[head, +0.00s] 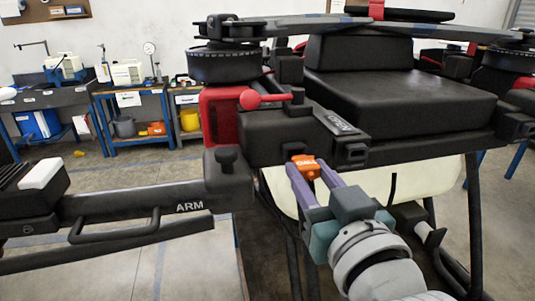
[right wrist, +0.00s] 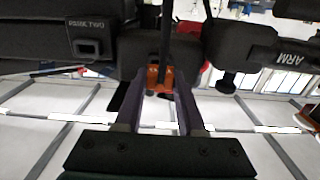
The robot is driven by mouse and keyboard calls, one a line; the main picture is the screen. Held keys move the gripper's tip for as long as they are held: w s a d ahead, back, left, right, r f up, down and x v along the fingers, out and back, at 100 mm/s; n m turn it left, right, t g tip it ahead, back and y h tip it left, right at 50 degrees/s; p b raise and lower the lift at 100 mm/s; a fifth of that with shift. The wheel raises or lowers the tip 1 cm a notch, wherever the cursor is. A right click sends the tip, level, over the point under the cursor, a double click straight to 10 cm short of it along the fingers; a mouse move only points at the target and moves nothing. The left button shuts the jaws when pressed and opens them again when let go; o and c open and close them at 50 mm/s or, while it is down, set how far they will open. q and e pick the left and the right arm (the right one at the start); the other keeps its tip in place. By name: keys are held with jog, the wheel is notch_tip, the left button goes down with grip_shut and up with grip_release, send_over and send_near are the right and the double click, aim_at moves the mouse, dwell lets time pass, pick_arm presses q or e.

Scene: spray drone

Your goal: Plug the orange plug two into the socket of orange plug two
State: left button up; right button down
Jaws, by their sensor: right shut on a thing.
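The orange plug (head: 306,166) is held at the tips of the purple fingers of my right gripper (head: 314,174), just beneath the lower edge of the drone's black housing (head: 285,135). In the right wrist view the orange plug (right wrist: 159,78) sits between the two finger ends (right wrist: 160,88), with a black cable-like strip above it. I cannot tell whether the plug touches the housing. A rectangular socket (right wrist: 88,47) labelled PARK TWO shows left of the plug in the right wrist view. A similar dark port (head: 355,153) shows right of the plug in the head view. My left gripper is out of view.
The drone's arm (head: 150,203) marked ARM extends left with a looped handle. A pale tank (head: 410,190) and dark legs are behind my right gripper. Workbenches (head: 135,100) stand far behind, with open floor between.

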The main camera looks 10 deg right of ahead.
jog(key=shift+w+b, duration=0.6)
jog(key=shift+w, duration=0.6)
dwell(0.3)
jog(key=shift+c, duration=2.2)
grip_release()
jog(key=s+b, duration=0.1)
jog(key=s, duration=0.9)
jog(key=shift+d, duration=0.1)
